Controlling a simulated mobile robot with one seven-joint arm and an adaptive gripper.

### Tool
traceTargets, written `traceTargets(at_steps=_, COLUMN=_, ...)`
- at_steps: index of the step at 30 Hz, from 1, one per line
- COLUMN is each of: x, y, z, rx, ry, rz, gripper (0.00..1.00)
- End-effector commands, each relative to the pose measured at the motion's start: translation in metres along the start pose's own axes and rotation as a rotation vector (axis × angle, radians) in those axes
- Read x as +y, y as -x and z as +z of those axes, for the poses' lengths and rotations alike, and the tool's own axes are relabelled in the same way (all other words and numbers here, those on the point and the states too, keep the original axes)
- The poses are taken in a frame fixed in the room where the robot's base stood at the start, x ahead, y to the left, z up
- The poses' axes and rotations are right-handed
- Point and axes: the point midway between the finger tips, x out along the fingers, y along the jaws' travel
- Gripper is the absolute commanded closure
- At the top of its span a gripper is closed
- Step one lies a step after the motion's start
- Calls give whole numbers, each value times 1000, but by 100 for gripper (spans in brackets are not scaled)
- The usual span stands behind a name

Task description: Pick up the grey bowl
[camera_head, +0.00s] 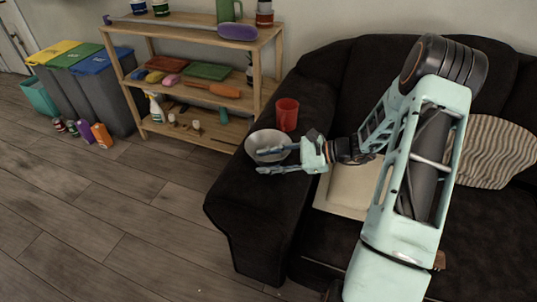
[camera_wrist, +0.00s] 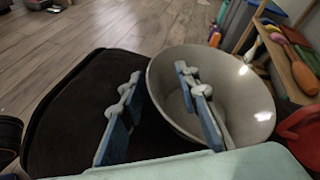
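The grey bowl (camera_head: 263,138) sits upright on the dark sofa's armrest (camera_head: 232,190). In the wrist view the bowl (camera_wrist: 240,92) fills the right middle, its near side hidden by my gripper. My gripper (camera_head: 261,161) comes in from the right, at the bowl's near side. Its fingers are apart in the wrist view (camera_wrist: 158,76): the right finger reaches inside the bowl, the left finger is outside over the armrest. The bowl's rim runs between them. I cannot tell whether either finger touches the wall.
A red cup (camera_head: 287,114) stands close behind the bowl. A wooden shelf (camera_head: 190,97) with bottles and tools is behind the armrest. Bins (camera_head: 95,95) stand at the far left. A striped cushion (camera_head: 497,152) lies on the sofa.

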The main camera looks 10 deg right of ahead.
Motion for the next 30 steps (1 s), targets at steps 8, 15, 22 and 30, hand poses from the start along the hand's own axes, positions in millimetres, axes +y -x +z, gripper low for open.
traceTargets(at_steps=8, x=0, y=1, z=0, rx=0, ry=0, rz=-1, gripper=82)
traceTargets(at_steps=15, x=0, y=1, z=0, rx=1, ry=0, rz=0, gripper=100)
traceTargets(at_steps=22, x=0, y=1, z=1, rx=-1, ry=1, rz=-1, gripper=100)
traceTargets(at_steps=30, x=-3, y=3, z=5, rx=0, ry=2, rz=-1, gripper=100)
